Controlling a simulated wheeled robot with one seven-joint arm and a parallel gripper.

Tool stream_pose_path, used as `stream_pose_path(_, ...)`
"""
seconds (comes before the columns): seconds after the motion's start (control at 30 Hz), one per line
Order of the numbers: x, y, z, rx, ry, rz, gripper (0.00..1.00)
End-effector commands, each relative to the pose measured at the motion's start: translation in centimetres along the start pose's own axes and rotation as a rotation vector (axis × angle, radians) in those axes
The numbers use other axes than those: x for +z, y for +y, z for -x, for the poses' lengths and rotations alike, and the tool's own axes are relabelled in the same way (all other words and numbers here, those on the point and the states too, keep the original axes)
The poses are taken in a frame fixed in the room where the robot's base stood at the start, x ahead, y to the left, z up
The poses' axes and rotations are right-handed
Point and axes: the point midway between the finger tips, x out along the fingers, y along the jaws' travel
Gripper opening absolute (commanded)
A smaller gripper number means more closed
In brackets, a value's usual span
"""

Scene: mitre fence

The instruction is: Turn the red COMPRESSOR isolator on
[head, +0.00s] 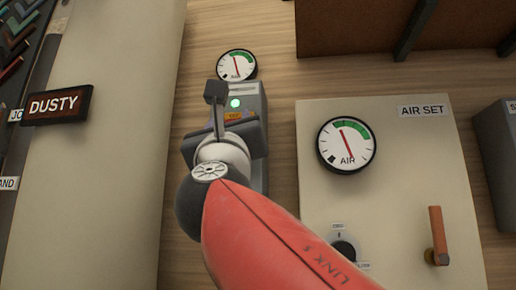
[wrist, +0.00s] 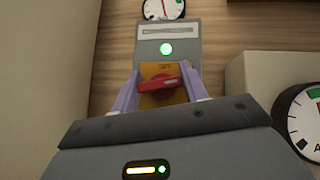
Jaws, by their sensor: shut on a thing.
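The red isolator handle (wrist: 158,85) sits on a yellow plate (wrist: 164,69) on a grey wall box (wrist: 182,34). The handle lies nearly crosswise, slightly tilted, in the wrist view. A green lamp (wrist: 166,48) glows above it and also shows in the head view (head: 235,103). My gripper (wrist: 160,82) has a finger on each side of the handle and is shut on it. In the head view my gripper and arm hide the handle and much of the box; the box's lettering is too small to read.
A round gauge (head: 236,65) is above the box. To the right, a cream AIR SET panel (head: 405,185) carries an AIR gauge (head: 346,145), a black knob (head: 343,250) and an orange lever (head: 436,235).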

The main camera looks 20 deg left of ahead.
Motion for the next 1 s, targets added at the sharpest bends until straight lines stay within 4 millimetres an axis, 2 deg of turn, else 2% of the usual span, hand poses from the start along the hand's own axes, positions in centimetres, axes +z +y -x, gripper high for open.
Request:
stream_pose_path(0.4,-0.05,0.09,-0.02,-0.142,0.002,-0.144,0.21)
stream_pose_path(0.97,-0.05,0.07,0.0,-0.163,0.001,-0.165,0.21)
stream_pose_path(1.0,-0.05,0.07,0.0,-0.163,0.001,-0.165,0.49)
